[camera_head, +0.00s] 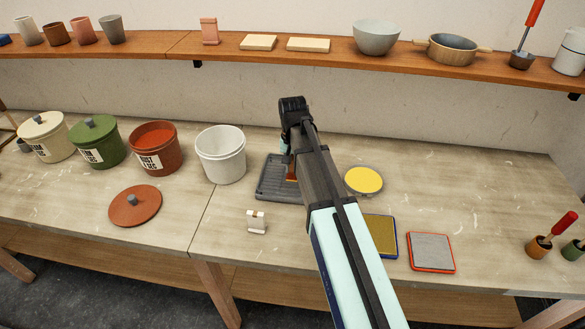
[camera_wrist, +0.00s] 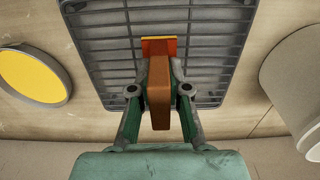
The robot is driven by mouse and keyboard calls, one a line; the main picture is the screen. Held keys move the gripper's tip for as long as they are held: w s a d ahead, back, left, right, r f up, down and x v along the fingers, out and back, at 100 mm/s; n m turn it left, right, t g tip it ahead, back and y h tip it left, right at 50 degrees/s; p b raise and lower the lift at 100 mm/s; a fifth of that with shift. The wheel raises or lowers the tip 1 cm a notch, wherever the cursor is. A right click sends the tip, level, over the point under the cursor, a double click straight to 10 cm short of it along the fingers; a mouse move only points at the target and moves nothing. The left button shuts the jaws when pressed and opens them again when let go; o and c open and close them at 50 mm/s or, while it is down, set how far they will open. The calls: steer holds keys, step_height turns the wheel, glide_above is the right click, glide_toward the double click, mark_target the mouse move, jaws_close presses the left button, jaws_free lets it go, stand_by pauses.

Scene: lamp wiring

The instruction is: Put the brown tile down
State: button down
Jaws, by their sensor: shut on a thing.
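The brown tile (camera_wrist: 159,82) is between the fingers of my gripper (camera_wrist: 160,72), which is shut on it. In the wrist view it shows edge-on, with a red-orange and yellow part (camera_wrist: 159,46) at its far end. Tile and gripper are over the dark grey ribbed tray (camera_wrist: 104,48). I cannot tell whether the tile touches the tray. In the head view my arm hides most of the gripper and the right part of the tray (camera_head: 268,188); only a small bit of the tile (camera_head: 291,172) shows.
A white bucket (camera_head: 221,157) stands left of the tray, and a yellow-topped round dish (camera_head: 363,180) right of it. A small white block (camera_head: 257,222) is in front. Two square pads, olive (camera_head: 381,234) and grey (camera_head: 431,252), lie at front right. The right bench is mostly clear.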

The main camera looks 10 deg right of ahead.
steer(key=shift+f, duration=0.8)
steer(key=shift+f, duration=0.1)
steer(key=c, duration=1.1)
jaws_free()
steer(key=shift+c, duration=0.2)
step_height(320, 180, up, 12)
steer(key=b, duration=0.3)
